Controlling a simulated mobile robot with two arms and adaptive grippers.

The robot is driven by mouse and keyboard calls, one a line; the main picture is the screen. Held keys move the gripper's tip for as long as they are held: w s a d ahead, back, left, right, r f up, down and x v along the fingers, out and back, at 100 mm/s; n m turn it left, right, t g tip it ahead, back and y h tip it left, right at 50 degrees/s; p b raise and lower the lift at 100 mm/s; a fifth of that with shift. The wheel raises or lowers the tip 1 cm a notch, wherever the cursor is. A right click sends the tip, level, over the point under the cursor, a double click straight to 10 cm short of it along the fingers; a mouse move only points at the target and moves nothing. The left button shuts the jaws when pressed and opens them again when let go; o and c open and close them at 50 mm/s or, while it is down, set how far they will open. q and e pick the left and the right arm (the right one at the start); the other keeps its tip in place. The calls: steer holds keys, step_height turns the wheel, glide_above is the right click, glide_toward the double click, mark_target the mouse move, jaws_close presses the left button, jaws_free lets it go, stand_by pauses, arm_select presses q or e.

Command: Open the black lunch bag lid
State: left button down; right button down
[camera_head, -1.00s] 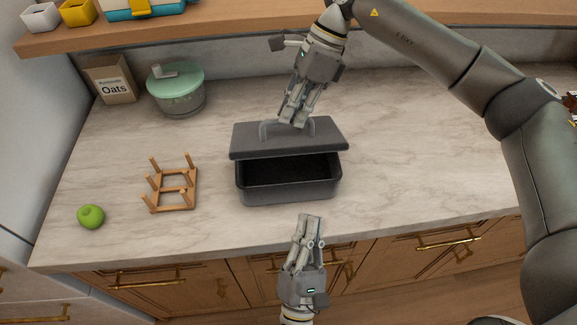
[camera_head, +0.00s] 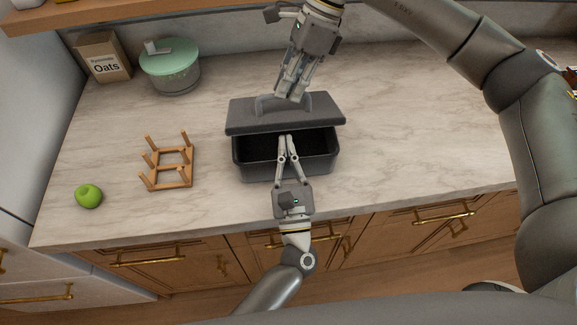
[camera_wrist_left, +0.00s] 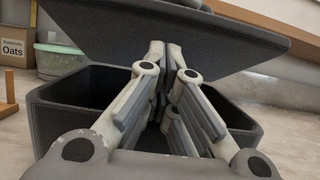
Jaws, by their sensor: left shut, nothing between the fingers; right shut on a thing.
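The black lunch bag (camera_head: 310,167) stands on the marble counter, its front opening showing a dark inside. Its lid (camera_head: 325,122) is raised and tilted above the body, with a gap at the front. My right gripper (camera_head: 290,97) is shut on the lid's handle (camera_head: 266,104) from above. My left gripper (camera_head: 288,140) is shut and empty, its fingertips at the gap under the lid's front edge. In the left wrist view the fingers reach in over the bag's front rim (camera_wrist_left: 60,112), below the lid (camera_wrist_left: 120,30). Whether the fingertips touch the lid I cannot tell.
A wooden rack (camera_head: 170,167) and a green apple (camera_head: 88,196) are on the left of the counter. An oats box (camera_head: 104,57) and a green-lidded container (camera_head: 170,68) stand at the back left. The counter right of the bag is clear.

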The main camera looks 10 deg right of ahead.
arm_select(q)
steer(key=shift+w+r, duration=0.25)
steer(key=shift+w, duration=0.35)
